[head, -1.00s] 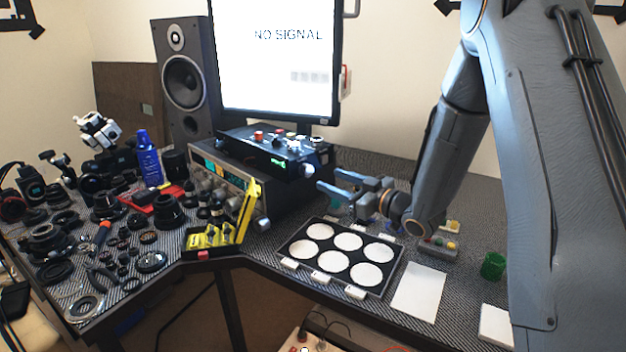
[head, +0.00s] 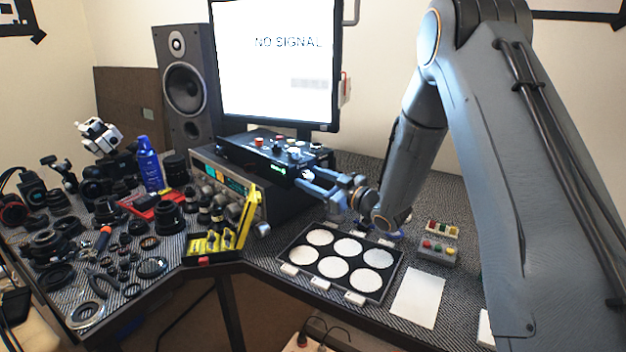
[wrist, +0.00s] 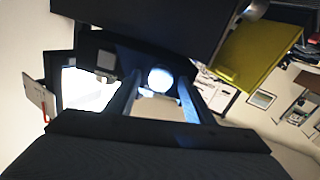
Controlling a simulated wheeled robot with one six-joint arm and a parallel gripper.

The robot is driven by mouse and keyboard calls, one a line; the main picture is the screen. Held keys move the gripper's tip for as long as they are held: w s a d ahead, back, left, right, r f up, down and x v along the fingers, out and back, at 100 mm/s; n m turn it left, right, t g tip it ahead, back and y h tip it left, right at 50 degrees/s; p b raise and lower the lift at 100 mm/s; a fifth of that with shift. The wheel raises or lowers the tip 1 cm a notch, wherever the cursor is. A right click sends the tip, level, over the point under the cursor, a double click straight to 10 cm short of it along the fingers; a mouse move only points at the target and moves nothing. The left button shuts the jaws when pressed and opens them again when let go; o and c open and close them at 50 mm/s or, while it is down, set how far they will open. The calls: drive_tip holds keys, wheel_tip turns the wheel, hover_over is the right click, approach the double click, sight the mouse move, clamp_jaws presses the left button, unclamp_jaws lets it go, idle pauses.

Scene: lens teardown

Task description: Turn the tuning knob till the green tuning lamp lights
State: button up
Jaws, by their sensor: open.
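The black tuner box (head: 262,158) sits on a silver receiver (head: 212,174) below the monitor, with small knobs on top and a green-lit display (head: 280,168) on its front. A pale round knob, which looks like the tuning knob, shows in the wrist view (wrist: 160,78) between my finger ends. My gripper (head: 302,182) is open, with its fingers reaching left toward the right end of the tuner's front. In the wrist view my fingers (wrist: 160,92) lie either side of the knob; I cannot tell whether they touch it. I cannot pick out a separate green tuning lamp.
A black tray (head: 285,258) with white round pads lies below my gripper. A button box (head: 438,249) and a white sheet (head: 417,297) are to its right. A yellow case (head: 246,215) stands open left of it. Lens parts crowd the left table.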

drive_tip(key=c, duration=1)
drive_tip(key=shift+c, duration=0.2)
drive_tip(key=shift+n, duration=0.3)
drive_tip(key=shift+f+n+b, duration=0.1)
drive_tip(key=shift+n+b, duration=0.85)
drive_tip(key=shift+n, duration=0.15)
drive_tip(key=shift+n+b, duration=0.9)
drive_tip(key=shift+n, duration=0.6)
drive_tip(key=o, duration=1)
drive_tip(key=shift+o, duration=0.2)
